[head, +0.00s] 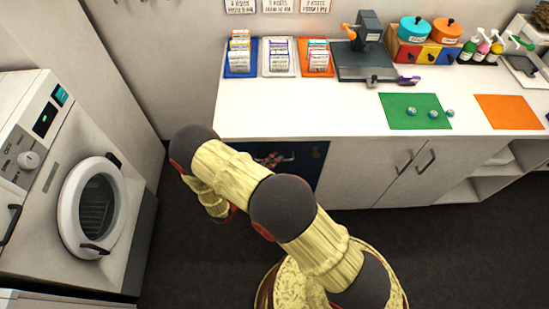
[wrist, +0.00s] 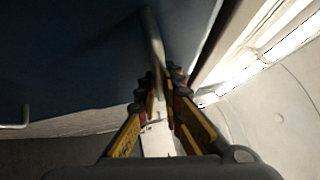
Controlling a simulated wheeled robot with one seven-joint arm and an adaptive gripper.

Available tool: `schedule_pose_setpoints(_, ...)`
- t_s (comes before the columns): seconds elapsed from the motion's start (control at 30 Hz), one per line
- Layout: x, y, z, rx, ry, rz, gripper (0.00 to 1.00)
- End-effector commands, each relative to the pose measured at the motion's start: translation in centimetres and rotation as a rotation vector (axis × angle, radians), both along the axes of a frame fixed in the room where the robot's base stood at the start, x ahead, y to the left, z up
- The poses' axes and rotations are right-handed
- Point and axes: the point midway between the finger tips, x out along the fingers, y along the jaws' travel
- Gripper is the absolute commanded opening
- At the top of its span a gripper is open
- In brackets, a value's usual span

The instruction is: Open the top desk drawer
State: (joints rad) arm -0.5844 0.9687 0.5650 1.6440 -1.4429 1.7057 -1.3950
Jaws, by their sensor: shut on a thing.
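The dark blue desk front (head: 308,177) sits under the white worktop at its left end, partly hidden behind my arm. In the wrist view the blue drawer front (wrist: 70,55) fills the upper left, with a slim metal bar handle (wrist: 152,35) standing out from it. My gripper (wrist: 162,88) has its yellow and black fingers closed around the near end of this handle. In the head view my arm covers much of the gripper area. I cannot tell whether the drawer stands slightly out. A second metal handle (wrist: 14,119) shows at the left edge of the wrist view.
The white worktop (head: 350,120) overhangs the desk and holds card trays (head: 240,71), a green mat (head: 400,120) and bottles. A washing machine (head: 60,200) with a round door stands at left. Cabinet doors (head: 395,175) are at right. Dark floor (head: 460,250) is clear.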

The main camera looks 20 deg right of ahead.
Motion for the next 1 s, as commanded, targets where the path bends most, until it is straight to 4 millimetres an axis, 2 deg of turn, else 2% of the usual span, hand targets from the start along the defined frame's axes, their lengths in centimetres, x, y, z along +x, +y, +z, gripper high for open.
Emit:
schedule_pose_setpoints(0.27, -4.5, 1.6, 0.0, 0.002, 0.004, 0.006, 0.0)
schedule_pose_setpoints(0.8, -18.6, 6.2, 0.0, 0.002, 0.001, 0.009, 0.0)
schedule_pose_setpoints(1.0, -22.9, 7.6, -0.1, 0.005, 0.0, 0.006, 0.0)
